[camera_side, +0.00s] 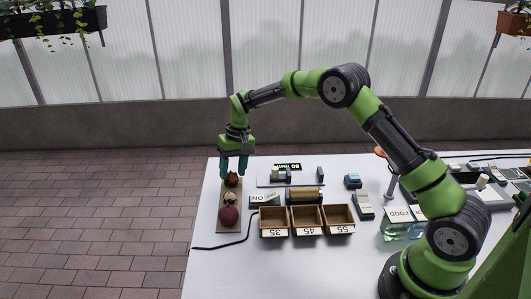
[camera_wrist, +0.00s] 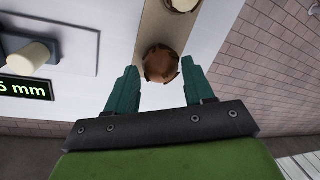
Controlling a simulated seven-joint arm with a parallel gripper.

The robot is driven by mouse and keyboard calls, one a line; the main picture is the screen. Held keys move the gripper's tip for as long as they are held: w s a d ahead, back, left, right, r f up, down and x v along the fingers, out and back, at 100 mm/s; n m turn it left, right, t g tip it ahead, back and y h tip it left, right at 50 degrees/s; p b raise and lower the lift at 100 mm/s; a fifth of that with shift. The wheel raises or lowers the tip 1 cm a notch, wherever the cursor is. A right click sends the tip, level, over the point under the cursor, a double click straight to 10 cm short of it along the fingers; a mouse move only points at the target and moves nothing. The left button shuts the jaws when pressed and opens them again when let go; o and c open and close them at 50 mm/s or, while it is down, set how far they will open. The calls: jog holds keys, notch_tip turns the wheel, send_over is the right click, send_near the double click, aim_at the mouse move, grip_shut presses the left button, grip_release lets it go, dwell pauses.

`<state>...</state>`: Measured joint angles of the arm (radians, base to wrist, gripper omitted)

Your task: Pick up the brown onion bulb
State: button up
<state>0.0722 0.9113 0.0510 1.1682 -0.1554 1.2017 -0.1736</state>
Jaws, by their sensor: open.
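The brown onion bulb (camera_side: 232,180) sits at the far end of a narrow tan board (camera_side: 229,230) near the table's left edge. In the wrist view the onion bulb (camera_wrist: 161,64) lies between the two teal fingers, a little beyond their tips. My gripper (camera_side: 234,173) points down at the onion. In the wrist view my gripper (camera_wrist: 158,82) is open, with a gap on both sides of the onion. Whether a finger touches the onion cannot be told from the side view.
On the same board are a pale bulb (camera_side: 230,198) and a dark red bulb (camera_side: 229,216). Right of it are a white ON sign (camera_side: 262,198), several wooden bins (camera_side: 273,223) and a measuring device with a display (camera_wrist: 25,88). A black cable (camera_side: 228,247) runs along the front left.

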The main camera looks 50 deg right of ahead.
jog(key=shift+w+a+f, duration=0.1)
jog(key=shift+a+f, duration=0.15)
jog(key=shift+f, duration=0.75)
